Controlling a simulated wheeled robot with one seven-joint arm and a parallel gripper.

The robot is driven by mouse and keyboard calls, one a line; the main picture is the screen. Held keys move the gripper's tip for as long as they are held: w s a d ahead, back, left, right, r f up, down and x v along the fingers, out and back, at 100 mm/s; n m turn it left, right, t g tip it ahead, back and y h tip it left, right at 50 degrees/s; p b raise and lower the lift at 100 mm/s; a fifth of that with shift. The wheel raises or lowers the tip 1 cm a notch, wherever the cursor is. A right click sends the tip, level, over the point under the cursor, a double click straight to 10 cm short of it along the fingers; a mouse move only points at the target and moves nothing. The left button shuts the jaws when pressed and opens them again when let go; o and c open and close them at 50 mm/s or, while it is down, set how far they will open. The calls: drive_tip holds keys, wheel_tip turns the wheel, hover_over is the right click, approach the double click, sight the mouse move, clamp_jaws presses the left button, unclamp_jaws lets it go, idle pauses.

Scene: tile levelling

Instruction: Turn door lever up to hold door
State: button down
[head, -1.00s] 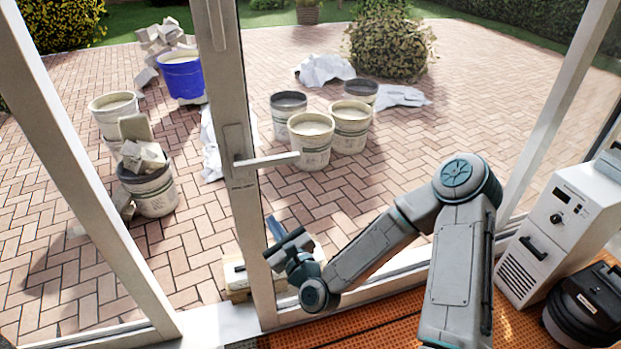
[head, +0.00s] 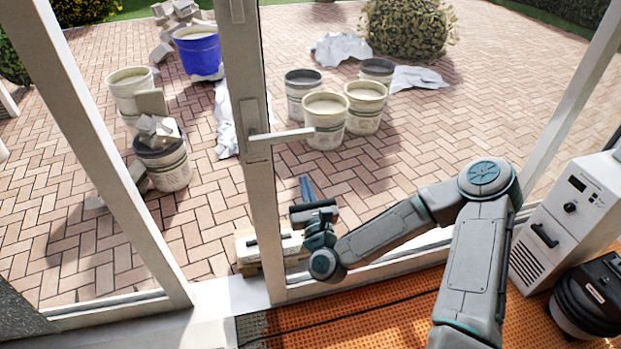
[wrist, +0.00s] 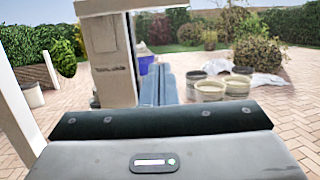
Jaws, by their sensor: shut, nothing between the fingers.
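The door lever (head: 284,134) is a pale handle on the upright door stile (head: 259,190) in the head view. It points right and lies nearly level. My gripper (head: 305,187) is below the lever, to the right of the stile, and apart from the lever. Its blue fingers are shut with nothing between them. In the wrist view the shut fingers (wrist: 158,86) point ahead beside the stile (wrist: 110,65). The lever cannot be made out clearly in the wrist view.
Several buckets stand on the brick paving outside, such as a blue one (head: 199,52). A white box (head: 268,247) sits by the sill left of my gripper. A white machine (head: 570,205) and a black vacuum (head: 590,295) stand at right on the orange floor (head: 400,320).

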sight(281, 133)
drive_tip(key=w+a+r+p, duration=0.2)
drive_tip(key=w+r+p, duration=0.1)
drive_tip(key=w+r, duration=0.2)
drive_tip(key=shift+w+r, duration=0.4)
drive_tip(key=shift+w, duration=0.6)
